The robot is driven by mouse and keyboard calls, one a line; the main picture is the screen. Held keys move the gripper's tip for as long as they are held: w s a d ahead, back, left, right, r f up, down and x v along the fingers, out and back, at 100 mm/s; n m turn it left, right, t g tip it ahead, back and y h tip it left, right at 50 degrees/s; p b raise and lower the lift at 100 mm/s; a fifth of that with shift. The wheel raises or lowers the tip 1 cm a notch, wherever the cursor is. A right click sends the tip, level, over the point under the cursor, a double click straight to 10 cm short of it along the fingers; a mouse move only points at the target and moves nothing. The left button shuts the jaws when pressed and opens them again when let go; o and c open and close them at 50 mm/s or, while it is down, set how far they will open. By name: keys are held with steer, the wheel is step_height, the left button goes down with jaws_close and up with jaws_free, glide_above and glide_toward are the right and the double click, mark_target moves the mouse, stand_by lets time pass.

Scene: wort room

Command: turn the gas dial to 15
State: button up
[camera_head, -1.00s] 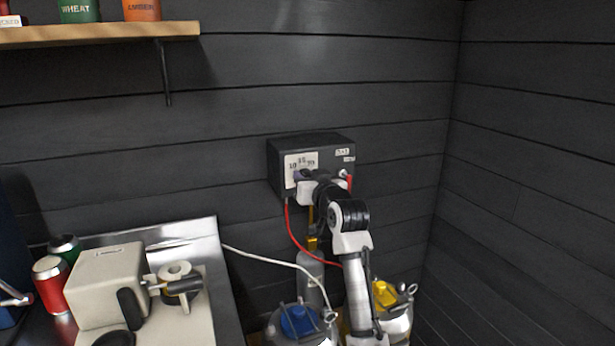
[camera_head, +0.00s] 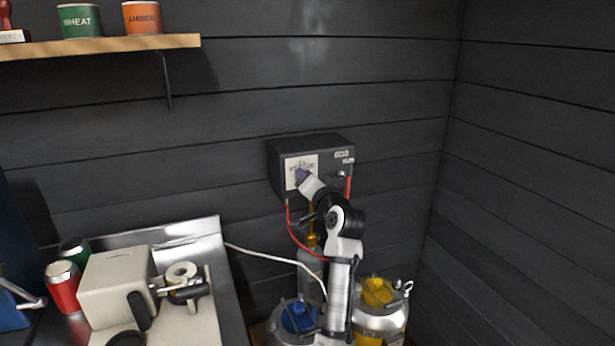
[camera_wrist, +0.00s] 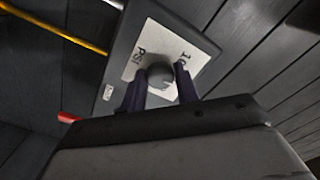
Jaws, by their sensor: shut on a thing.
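The dark gas box (camera_head: 275,172) is mounted on the wall, with a white scale plate (camera_head: 291,180) on its front. In the wrist view the plate (camera_wrist: 196,58) shows "PSI" and part of a number. The round grey gas dial (camera_wrist: 160,72) sits on the plate, between the two dark fingers of my gripper (camera_wrist: 158,88). The gripper is shut on the dial. In the head view my gripper (camera_head: 302,175) reaches the plate from the lower right and hides the dial. The dial's pointer and the value it marks cannot be made out.
Red hoses (camera_head: 291,222) leave the box. Below stand a keg with a blue top (camera_head: 298,317), a keg with a yellow top (camera_head: 378,292) and a grey cylinder (camera_head: 310,272). A metal counter (camera_head: 190,232) is at left, under a wooden shelf (camera_head: 100,46).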

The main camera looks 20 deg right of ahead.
steer(key=shift+f+m, duration=0.1)
steer(key=shift+m, duration=0.2)
steer(key=o, duration=1)
steer(key=shift+c, duration=0.2)
steer(key=s+b, duration=0.3)
steer(key=s, duration=1.1)
steer(key=shift+d+b, duration=0.25)
steer(key=shift+b, duration=0.1)
